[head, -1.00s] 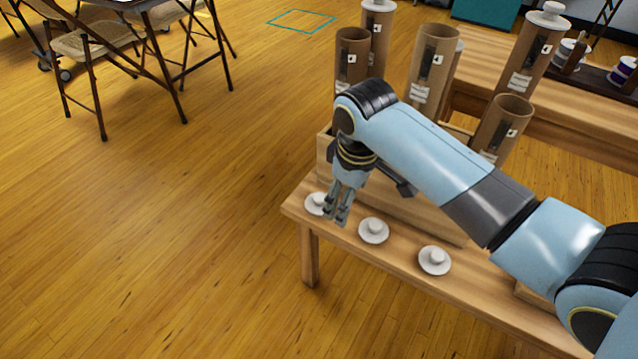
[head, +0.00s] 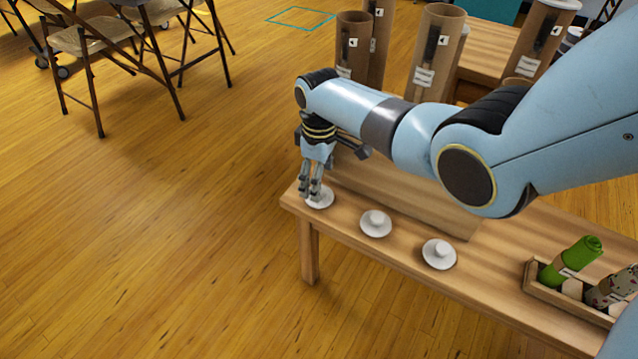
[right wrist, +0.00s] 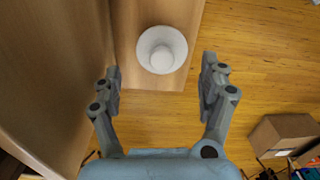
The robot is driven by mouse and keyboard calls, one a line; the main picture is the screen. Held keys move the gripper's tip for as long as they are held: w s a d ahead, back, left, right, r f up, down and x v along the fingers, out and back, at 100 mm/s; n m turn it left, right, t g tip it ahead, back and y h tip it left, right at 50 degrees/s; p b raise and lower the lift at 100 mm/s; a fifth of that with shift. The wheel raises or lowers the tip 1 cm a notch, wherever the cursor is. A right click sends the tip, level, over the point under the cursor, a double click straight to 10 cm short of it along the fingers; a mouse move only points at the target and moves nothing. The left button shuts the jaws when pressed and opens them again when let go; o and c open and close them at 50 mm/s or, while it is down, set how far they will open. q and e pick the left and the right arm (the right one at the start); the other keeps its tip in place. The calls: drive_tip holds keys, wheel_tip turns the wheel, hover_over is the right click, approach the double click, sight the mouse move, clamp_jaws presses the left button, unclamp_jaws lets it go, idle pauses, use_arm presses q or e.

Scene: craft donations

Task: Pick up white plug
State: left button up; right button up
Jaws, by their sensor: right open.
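Three white plugs with round flanges and raised knobs stand in a row along the table's front edge. The left one (head: 320,199) is partly hidden behind my right gripper (head: 311,198). The middle plug (head: 376,223) and the right plug (head: 439,254) are in full view. In the right wrist view one white plug (right wrist: 162,50) lies ahead of the open fingers (right wrist: 160,82), centred between them and apart from both. My right gripper is open and empty, pointing down. My left gripper is not in view.
Tall brown cardboard tubes (head: 435,50) stand behind a wooden box wall (head: 400,190) beside the plugs. A small wooden tray (head: 530,285) with a green roll (head: 577,257) sits at right. A cardboard box (right wrist: 280,135) rests on the floor.

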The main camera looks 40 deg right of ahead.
sight(327, 196)
drive_tip(key=f+b, duration=0.1)
drive_tip(key=f, duration=0.1)
drive_tip(key=f+b, duration=0.1)
drive_tip(key=f, duration=0.1)
drive_tip(key=shift+a+f, duration=0.2)
drive_tip(key=shift+f, duration=0.1)
drive_tip(key=shift+r, duration=0.1)
drive_tip(key=shift+w, duration=0.1)
drive_tip(key=c, duration=0.6)
drive_tip(key=shift+r, duration=0.1)
